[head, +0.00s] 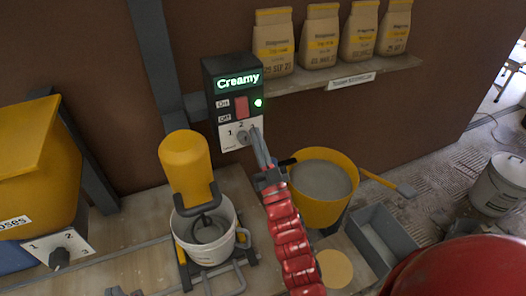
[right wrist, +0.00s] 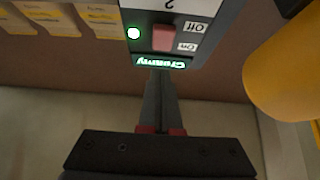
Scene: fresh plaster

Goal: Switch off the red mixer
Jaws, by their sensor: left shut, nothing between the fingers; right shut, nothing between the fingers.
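The control box (head: 232,82) on the wall has a lit green display reading "Creamy", a red rocker switch (head: 241,107) between On and Off labels, and a lit green lamp (head: 258,103). Below is a knob (head: 243,136) marked with numbers. The mixer (head: 186,165) beneath it looks yellow, not red, with its whisk in a white bucket (head: 203,250). My right gripper (head: 258,143) is shut and empty, its tips before the panel's lower right. The right wrist view shows the switch (right wrist: 163,38) upside down beyond the fingers. My left gripper (head: 116,291) barely shows at the bottom edge, shut.
A yellow tub (head: 320,185) of grey material stands right of the mixer, beside a grey trough (head: 381,238). Several paper bags (head: 320,35) stand on a shelf above. A yellow hopper (head: 35,150) with another knob (head: 59,257) is at the left.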

